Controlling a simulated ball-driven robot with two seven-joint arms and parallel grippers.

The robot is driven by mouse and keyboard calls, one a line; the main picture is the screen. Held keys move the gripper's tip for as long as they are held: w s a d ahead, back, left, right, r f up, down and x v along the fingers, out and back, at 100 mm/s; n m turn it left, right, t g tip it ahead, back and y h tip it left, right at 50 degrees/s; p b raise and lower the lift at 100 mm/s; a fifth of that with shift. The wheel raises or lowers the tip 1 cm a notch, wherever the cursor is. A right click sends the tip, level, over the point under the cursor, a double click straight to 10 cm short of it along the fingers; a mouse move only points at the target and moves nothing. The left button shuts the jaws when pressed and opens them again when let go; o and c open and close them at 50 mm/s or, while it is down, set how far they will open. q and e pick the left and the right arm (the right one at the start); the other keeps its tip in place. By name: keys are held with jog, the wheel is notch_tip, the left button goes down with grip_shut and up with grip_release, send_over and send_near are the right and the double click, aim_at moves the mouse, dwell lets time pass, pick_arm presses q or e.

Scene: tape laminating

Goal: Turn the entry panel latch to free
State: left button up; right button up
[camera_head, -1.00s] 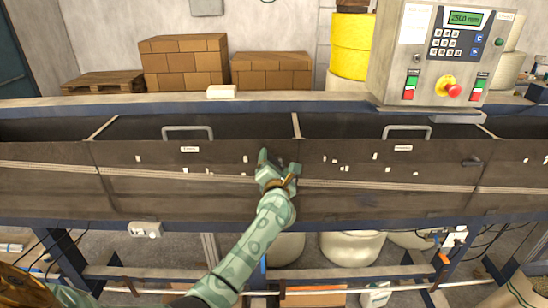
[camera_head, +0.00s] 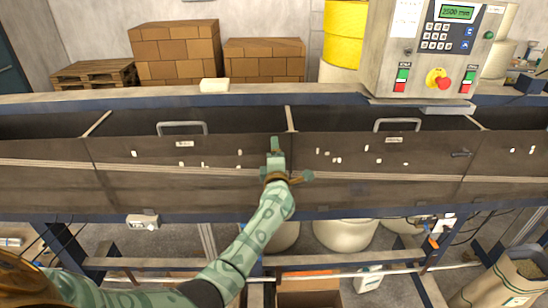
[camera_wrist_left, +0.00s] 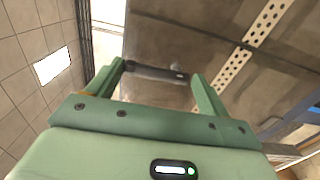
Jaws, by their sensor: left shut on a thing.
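The entry panel (camera_head: 215,176) is a dark brown front panel with a metal handle (camera_head: 182,125) at its top edge. My left gripper (camera_head: 276,150) is in front of its right end, by the seam with the neighbouring panel, and hides the latch in the head view. In the left wrist view, a dark bar-shaped latch (camera_wrist_left: 150,72) spans crosswise between the two green fingers of my left gripper (camera_wrist_left: 158,80), which is shut on it. I cannot tell whether the latch is turned to free. My right gripper is not in view.
The neighbouring panel (camera_head: 390,183) has its own handle (camera_head: 397,124) and a dark latch (camera_head: 460,154) at its right end. A control box (camera_head: 430,50) with a red stop button stands at the upper right. A pale block (camera_head: 214,85) lies on the top rail.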

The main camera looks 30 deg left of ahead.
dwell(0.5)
pick_arm(q)
jog(key=o, duration=0.9)
jog(key=shift+w, duration=0.1)
jog(key=shift+o, duration=0.2)
